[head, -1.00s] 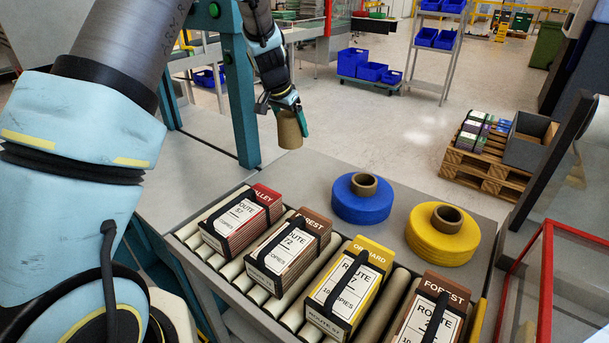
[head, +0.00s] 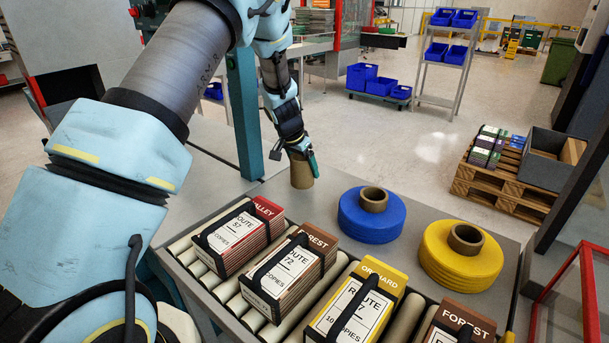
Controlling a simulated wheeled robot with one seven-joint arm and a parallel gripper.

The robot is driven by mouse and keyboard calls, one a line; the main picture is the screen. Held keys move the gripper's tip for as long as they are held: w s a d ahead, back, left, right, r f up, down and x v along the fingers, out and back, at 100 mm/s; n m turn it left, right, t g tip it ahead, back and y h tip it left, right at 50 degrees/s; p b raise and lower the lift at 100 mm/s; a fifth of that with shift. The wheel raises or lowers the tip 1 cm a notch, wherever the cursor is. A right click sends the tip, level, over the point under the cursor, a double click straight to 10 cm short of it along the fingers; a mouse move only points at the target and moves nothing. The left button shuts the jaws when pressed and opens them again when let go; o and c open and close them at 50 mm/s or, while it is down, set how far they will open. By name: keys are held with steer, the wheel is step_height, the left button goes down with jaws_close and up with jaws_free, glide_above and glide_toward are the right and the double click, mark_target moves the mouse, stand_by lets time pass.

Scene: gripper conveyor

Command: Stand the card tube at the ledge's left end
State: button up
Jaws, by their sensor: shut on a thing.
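The card tube (head: 301,175) is a short brown cylinder, held upright in my gripper (head: 301,156) at the left part of the grey ledge (head: 245,200). My gripper is shut on the tube's upper part, coming down from above. The tube's lower end appears at or just above the ledge surface; I cannot tell whether it touches. To its right on the ledge are a blue tape roll (head: 371,215) and a yellow tape roll (head: 461,256), each with a brown core. The tube stands apart from the blue roll.
Strapped bundles of route booklets, such as the red one (head: 238,236), the brown one (head: 290,272) and the yellow one (head: 354,305), lie on the conveyor rollers in front of the ledge. A teal post (head: 243,115) rises close to the left of my gripper. A red-framed panel (head: 575,285) stands at right.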

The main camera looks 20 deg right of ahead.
steer(key=shift+f+p, duration=0.3)
steer(key=shift+f, duration=1.3)
steer(key=shift+f, duration=0.15)
steer(key=o, duration=1.2)
steer(key=shift+c, duration=0.2)
